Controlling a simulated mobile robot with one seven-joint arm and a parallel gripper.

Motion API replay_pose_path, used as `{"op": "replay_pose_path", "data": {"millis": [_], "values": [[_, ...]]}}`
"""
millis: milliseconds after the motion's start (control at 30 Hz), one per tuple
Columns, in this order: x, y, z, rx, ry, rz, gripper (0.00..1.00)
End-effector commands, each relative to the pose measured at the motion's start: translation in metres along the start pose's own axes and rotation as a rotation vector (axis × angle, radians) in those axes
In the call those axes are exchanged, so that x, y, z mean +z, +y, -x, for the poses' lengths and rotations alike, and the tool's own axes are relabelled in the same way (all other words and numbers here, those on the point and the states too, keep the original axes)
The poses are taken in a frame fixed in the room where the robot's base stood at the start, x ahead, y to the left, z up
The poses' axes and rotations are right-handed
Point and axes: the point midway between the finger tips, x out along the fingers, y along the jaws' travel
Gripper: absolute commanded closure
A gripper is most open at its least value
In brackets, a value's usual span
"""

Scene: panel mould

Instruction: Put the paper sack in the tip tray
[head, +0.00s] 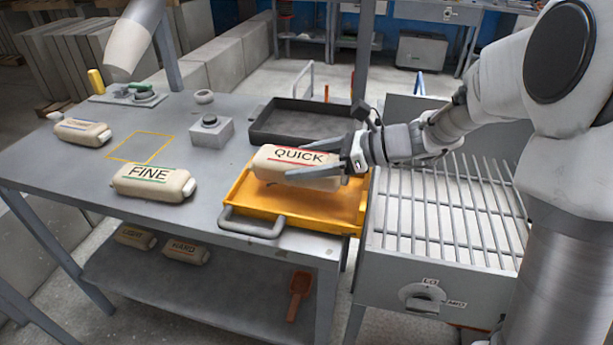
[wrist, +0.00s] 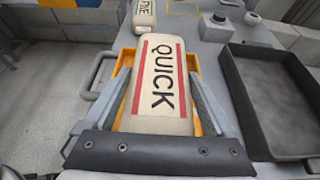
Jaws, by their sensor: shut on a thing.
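A cream paper sack (head: 281,160) with red stripes and the word QUICK lies lengthwise in my gripper (head: 311,161). In the wrist view the sack (wrist: 158,112) fills the space between the two fingers (wrist: 158,82), which are shut on its sides. The sack is over the orange tray (head: 247,205), which has a grey bar handle at its front left. The orange tray also shows at the sack's edges in the wrist view (wrist: 196,64). I cannot tell whether the sack touches the tray floor.
A FINE sack (head: 150,184) and another sack (head: 82,131) lie on the grey table (head: 72,170). A black tray (head: 300,122) and a button box (head: 211,131) stand behind the orange tray. A slatted grill unit (head: 440,215) stands right. A yellow outlined square (head: 140,149) is empty.

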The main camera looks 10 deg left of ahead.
Motion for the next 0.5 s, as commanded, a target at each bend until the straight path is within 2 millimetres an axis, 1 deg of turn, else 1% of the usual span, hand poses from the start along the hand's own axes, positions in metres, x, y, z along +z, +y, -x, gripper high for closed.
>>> {"op": "replay_pose_path", "data": {"millis": [67, 300, 367, 500], "values": [[-0.003, -0.001, -0.002, 0.0, -0.003, 0.001, 1.0], [-0.034, -0.001, -0.014, -0.001, -0.001, 0.0, 1.0], [-0.036, -0.001, -0.015, -0.001, -0.002, 0.001, 1.0], [-0.035, -0.001, -0.015, -0.002, -0.002, 0.002, 1.0]]}}
